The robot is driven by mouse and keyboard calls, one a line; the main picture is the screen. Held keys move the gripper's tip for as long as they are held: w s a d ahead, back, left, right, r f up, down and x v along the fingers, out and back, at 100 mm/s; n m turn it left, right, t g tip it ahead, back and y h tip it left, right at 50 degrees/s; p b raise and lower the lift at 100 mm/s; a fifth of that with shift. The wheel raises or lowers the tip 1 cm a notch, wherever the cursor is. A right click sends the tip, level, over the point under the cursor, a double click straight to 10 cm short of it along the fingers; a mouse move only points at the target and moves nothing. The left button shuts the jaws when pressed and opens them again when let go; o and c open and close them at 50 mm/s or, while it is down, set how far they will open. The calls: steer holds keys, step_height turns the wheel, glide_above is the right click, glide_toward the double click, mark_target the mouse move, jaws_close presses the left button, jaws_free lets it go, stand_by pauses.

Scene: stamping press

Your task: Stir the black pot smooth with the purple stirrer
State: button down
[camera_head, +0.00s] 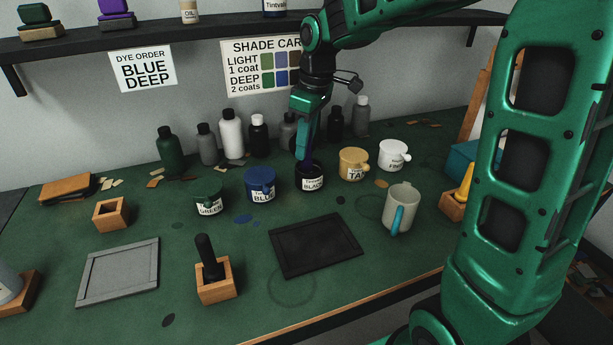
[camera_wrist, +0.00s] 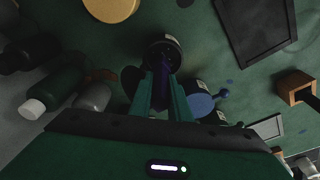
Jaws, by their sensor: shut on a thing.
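The black pot (camera_head: 311,178), with a white label, stands on the green bench between the blue pot and the tan pot. It also shows at the top middle of the wrist view (camera_wrist: 166,45). My gripper (camera_head: 304,154) is right above it, pointing down, and is shut on the purple stirrer (camera_head: 308,158). In the wrist view the stirrer (camera_wrist: 162,80) is a dark purple strip between the fingers. Its lower end reaches the mouth of the black pot. The pot's contents and the stirrer's tip are hidden.
The blue pot (camera_head: 260,185) and tan pot (camera_head: 353,163) stand close on either side. Several bottles (camera_head: 231,134) line the wall behind. A dark framed panel (camera_head: 315,245) lies in front, with a mug (camera_head: 401,208) to its right.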

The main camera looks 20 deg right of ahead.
steer(key=shift+s+a, duration=0.1)
steer(key=shift+s, duration=0.05)
steer(key=shift+s, duration=0.35)
steer(key=shift+d, duration=0.4)
steer(key=shift+w+d, duration=0.2)
steer(key=shift+d, duration=0.05)
steer(key=shift+w+a, duration=0.3)
steer(key=shift+w, duration=0.1)
steer(key=shift+s+a, duration=0.2)
steer(key=shift+a, duration=0.2)
